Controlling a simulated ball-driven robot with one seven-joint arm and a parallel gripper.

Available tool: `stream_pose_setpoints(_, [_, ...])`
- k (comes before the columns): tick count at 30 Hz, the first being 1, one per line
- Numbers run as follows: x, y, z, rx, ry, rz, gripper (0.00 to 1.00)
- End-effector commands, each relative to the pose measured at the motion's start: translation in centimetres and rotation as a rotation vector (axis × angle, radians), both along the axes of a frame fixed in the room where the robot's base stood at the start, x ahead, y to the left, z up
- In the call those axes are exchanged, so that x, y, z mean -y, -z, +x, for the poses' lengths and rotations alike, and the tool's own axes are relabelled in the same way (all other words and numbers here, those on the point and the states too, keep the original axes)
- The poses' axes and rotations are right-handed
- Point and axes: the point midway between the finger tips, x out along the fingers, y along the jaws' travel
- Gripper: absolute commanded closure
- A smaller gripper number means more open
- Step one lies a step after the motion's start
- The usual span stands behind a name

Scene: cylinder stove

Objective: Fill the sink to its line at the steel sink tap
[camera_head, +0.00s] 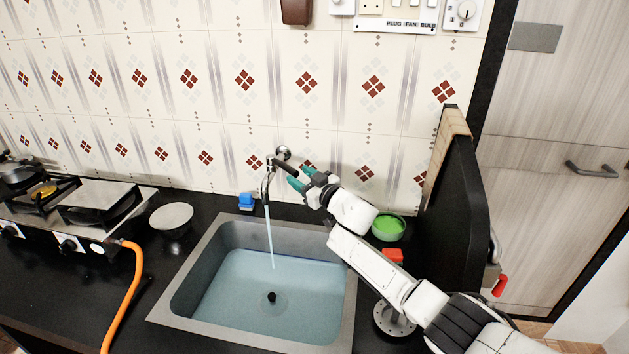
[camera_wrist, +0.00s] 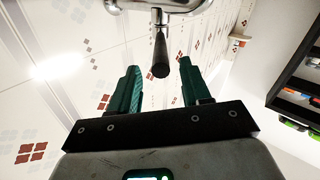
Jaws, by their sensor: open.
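The steel sink tap (camera_head: 267,184) is fixed to the tiled wall, and a stream of water (camera_head: 269,235) runs from its spout. The steel sink (camera_head: 187,276) holds bluish water (camera_head: 235,290), with a dark drain (camera_head: 272,297) showing through it. A marked fill line cannot be told apart from the water's edge. My gripper (camera_head: 293,176) is open beside the tap's dark handle (camera_head: 283,167). In the wrist view the handle (camera_wrist: 160,55) points in toward the gap between the green fingers of my gripper (camera_wrist: 158,82), with no visible contact.
A black upright panel (camera_head: 455,190) stands right of the sink. A green bowl (camera_head: 388,227) and a red block (camera_head: 392,255) lie behind my arm. A blue item (camera_head: 247,201) sits behind the sink. A stove (camera_head: 90,205) with an orange hose (camera_head: 127,295) is at left.

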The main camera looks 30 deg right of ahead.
Motion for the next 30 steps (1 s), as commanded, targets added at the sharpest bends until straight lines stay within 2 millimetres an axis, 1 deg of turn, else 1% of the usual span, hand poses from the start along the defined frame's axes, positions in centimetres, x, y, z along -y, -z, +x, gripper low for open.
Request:
stream_pose_setpoints(1, [0.2, -0.3, -0.9, 0.001, 0.002, 0.002, 0.53])
stream_pose_setpoints(6, [0.5, -0.2, -3.4, 0.002, 0.002, 0.002, 0.53])
stream_pose_setpoints(12, [0.8, -0.1, -5.1, 0.000, 0.001, 0.000, 0.53])
stream_pose_setpoints(17, [0.8, 0.0, -5.6, 0.000, 0.000, 0.000, 0.53])
stream_pose_setpoints(30, [0.8, 0.0, -5.7, 0.000, 0.000, 0.000, 0.53])
